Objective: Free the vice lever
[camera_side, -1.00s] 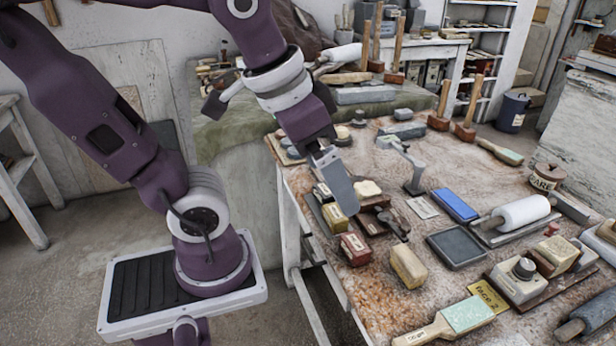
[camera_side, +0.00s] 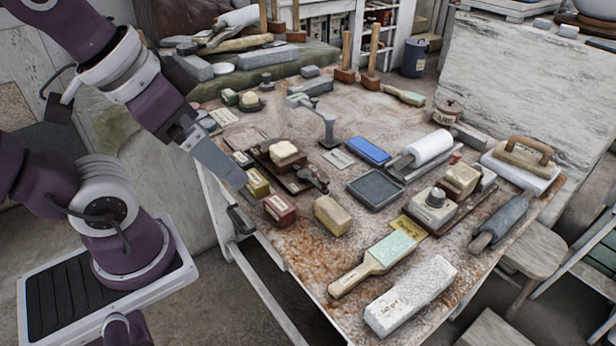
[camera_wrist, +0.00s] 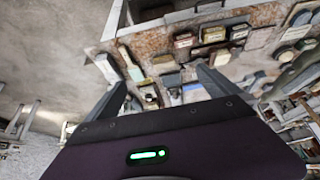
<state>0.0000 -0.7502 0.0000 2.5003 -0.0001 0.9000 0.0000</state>
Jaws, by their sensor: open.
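A dark metal piece with a short arm (camera_side: 313,178) lies on the bench beside a dark brown base (camera_side: 272,160) carrying a cream block (camera_side: 284,152). It may be the vice and its lever, but I cannot tell for sure. Another dark metal fitting (camera_side: 240,218) sits at the bench's left edge. My gripper (camera_side: 222,160) is open and empty, left of the cream block, above the bench's left edge. In the wrist view my gripper (camera_wrist: 163,60) shows its two fingers well apart, with bench items beyond them and nothing between them.
A red box (camera_side: 280,210), a yellow box (camera_side: 257,182) and a tan block (camera_side: 332,215) stand close by. A grey upright stand (camera_side: 328,128), a dark tray (camera_side: 375,188) and a white roller (camera_side: 428,148) are farther right.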

